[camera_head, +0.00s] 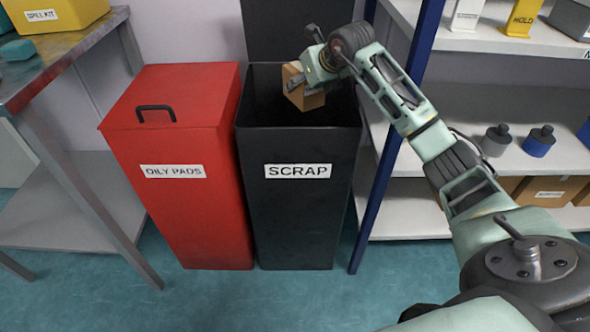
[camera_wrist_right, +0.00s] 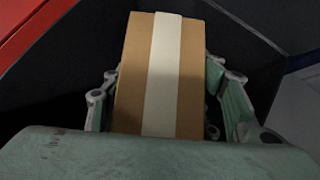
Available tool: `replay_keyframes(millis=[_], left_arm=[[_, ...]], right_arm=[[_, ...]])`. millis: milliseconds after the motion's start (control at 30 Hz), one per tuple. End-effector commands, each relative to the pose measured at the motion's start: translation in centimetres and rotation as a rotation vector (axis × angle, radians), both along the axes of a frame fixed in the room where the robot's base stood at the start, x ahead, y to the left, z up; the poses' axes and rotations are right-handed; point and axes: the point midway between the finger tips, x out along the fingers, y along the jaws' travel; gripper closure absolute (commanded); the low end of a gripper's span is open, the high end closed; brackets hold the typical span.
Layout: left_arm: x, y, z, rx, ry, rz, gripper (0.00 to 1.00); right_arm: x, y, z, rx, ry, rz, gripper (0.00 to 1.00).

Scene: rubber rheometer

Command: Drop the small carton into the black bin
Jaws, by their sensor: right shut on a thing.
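The small carton (camera_head: 304,90) is brown, and in the right wrist view (camera_wrist_right: 130,75) a pale strip of tape runs along it. My right gripper (camera_head: 298,80) is shut on it and holds it over the open top of the black bin (camera_head: 297,210). The bin is labelled SCRAP, and its dark inside surrounds the carton in the right wrist view. The carton looks slightly tilted in the head view. How far it hangs above or below the rim is hard to tell. My left gripper is not in view.
A red bin (camera_head: 190,220) labelled OILY PADS, its lid closed, stands directly left of the black bin. A shelf unit with a blue post (camera_head: 385,170) is close on the right. A metal table (camera_head: 70,62) stands at the left. Open floor (camera_head: 200,300) lies in front.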

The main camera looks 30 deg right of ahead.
Motion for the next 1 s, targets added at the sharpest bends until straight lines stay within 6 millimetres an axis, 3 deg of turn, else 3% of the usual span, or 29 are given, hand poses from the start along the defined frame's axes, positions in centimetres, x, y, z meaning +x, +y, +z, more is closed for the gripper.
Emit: replay_keyframes(millis=[100, 133, 333, 733, 1000], left_arm=[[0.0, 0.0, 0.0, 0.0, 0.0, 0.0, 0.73], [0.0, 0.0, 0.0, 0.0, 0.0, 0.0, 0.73], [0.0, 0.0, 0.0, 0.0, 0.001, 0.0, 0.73], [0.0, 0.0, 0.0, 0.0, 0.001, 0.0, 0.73], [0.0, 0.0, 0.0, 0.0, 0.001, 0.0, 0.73]], right_arm=[[0.0, 0.0, 0.2, 0.0, -0.004, 0.0, 0.86], [0.0, 0.0, 0.2, 0.0, -0.004, 0.0, 0.43], [0.0, 0.0, 0.1, 0.0, -0.002, 0.0, 0.26], [-0.3, 0.0, 0.2, 0.0, 0.002, 0.0, 0.24], [-3.4, -0.1, 3.5, -0.004, -0.003, -0.001, 0.24]])
